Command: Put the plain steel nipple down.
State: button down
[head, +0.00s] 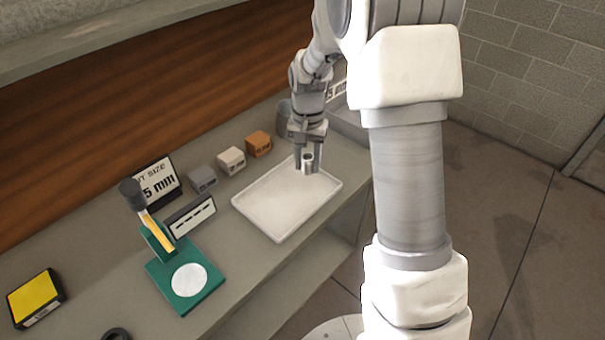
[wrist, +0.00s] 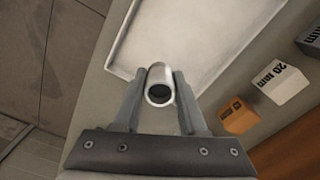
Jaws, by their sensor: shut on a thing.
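The plain steel nipple (wrist: 159,86) is a short, smooth grey metal tube with a dark open bore. My gripper (wrist: 158,100) is shut on it, one finger on each side, in the wrist view. In the head view the nipple (head: 308,160) shows between the fingertips of my gripper (head: 307,163), at the far right end of a white tray (head: 240,205). The tray is shallow, with a raised rim, and its floor looks empty. The wrist view shows the tray (wrist: 190,40) beyond the nipple. I cannot tell whether the nipple touches the tray.
An orange block (head: 258,144), a white block (head: 231,161) and a grey block (head: 202,179) stand behind the tray. A green stand (head: 185,288) with a white disc, a sign (head: 158,184) and a yellow-topped box (head: 35,298) are to the left. A grey bin (head: 350,122) is at the right.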

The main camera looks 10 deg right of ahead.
aim_at(303, 183)
jog(key=shift+w+a+f, duration=0.4)
jog(key=shift+w+a, duration=0.05)
jog(key=shift+f, duration=1.95)
jog(key=shift+f+b, duration=0.2)
jog(key=shift+b, duration=0.15)
jog(key=shift+c, duration=2.3)
grip_release()
jog(key=shift+r, duration=0.15)
